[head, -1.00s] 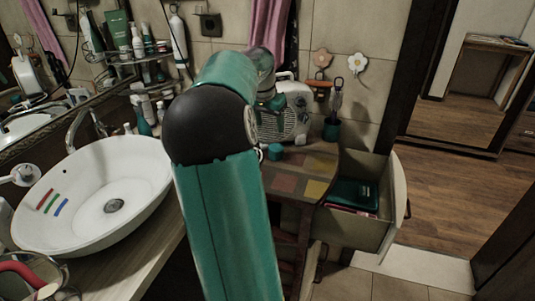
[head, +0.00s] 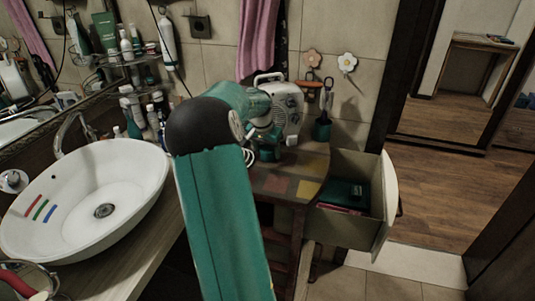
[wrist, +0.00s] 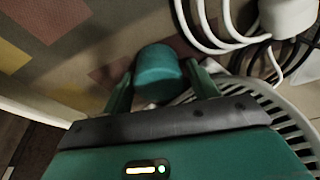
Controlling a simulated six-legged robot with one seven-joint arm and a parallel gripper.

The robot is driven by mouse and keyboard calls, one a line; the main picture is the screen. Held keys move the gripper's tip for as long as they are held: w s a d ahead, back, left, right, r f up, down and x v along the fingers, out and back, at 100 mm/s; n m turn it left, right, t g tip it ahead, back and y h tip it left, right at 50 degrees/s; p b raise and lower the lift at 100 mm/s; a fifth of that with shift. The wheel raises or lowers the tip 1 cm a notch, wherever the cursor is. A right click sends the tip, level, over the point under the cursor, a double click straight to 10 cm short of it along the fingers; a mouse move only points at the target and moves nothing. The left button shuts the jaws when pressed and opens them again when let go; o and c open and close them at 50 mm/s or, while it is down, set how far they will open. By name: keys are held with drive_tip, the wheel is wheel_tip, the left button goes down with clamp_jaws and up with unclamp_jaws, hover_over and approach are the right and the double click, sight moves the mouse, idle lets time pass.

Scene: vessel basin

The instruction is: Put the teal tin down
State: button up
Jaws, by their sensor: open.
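The teal tin (wrist: 158,72) is a small plain cylinder seen in the wrist view, over the patchwork-patterned table top (wrist: 45,72). My gripper (wrist: 160,82) is open, with one finger on each side of the tin. I cannot tell whether the fingers touch it. In the head view my gripper is beside the pale appliance above the table top (head: 305,188), and the tin is hard to make out there because my arm partly covers that spot.
The pale radio-like appliance (head: 290,108) stands close behind my gripper, with white cable coils (wrist: 215,30) near it. An open drawer (head: 352,224) juts out at the right. A white basin (head: 85,200) is at the left.

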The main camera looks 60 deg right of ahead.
drive_tip(key=c, duration=0.8)
